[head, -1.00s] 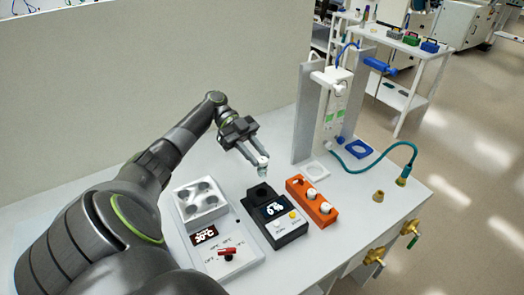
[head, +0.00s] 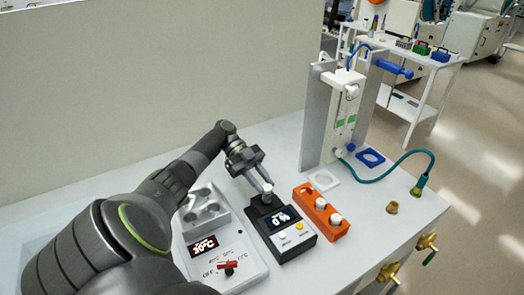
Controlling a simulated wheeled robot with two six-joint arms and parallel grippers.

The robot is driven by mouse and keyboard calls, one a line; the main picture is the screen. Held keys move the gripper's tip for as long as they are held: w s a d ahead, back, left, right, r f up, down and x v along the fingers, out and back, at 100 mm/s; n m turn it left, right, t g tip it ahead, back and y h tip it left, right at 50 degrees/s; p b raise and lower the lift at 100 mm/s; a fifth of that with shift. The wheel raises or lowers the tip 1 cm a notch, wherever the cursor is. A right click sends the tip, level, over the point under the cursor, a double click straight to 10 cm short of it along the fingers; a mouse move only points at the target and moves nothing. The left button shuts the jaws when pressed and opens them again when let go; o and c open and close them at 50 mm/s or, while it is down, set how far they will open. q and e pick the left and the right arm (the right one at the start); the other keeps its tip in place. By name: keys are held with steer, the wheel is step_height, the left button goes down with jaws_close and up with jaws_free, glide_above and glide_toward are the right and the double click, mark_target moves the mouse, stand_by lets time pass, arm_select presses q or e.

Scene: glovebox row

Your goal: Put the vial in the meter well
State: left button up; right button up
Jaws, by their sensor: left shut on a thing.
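The meter (head: 292,240) is a black box with a lit display reading 0 % and a white and a yellow button. Its well (head: 264,204) is at the far end of the box's top. My left gripper (head: 266,190) is shut, with its fingertips right above the well. The vial between the fingertips is small and mostly hidden; I cannot tell how far it reaches into the well. My right gripper is not in view.
An orange rack (head: 316,201) with white-capped vials stands right of the meter. A white heater block (head: 232,262) with a red knob is to the left. Behind right are a stand (head: 343,100), a green hose (head: 400,158) and brass valves (head: 428,241).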

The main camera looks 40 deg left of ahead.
mark_target(261, 197)
arm_select(q)
step_height(261, 197, down, 3)
steer(key=shift+f, duration=0.6)
steer(key=o, duration=1)
steer(key=shift+c, duration=0.2)
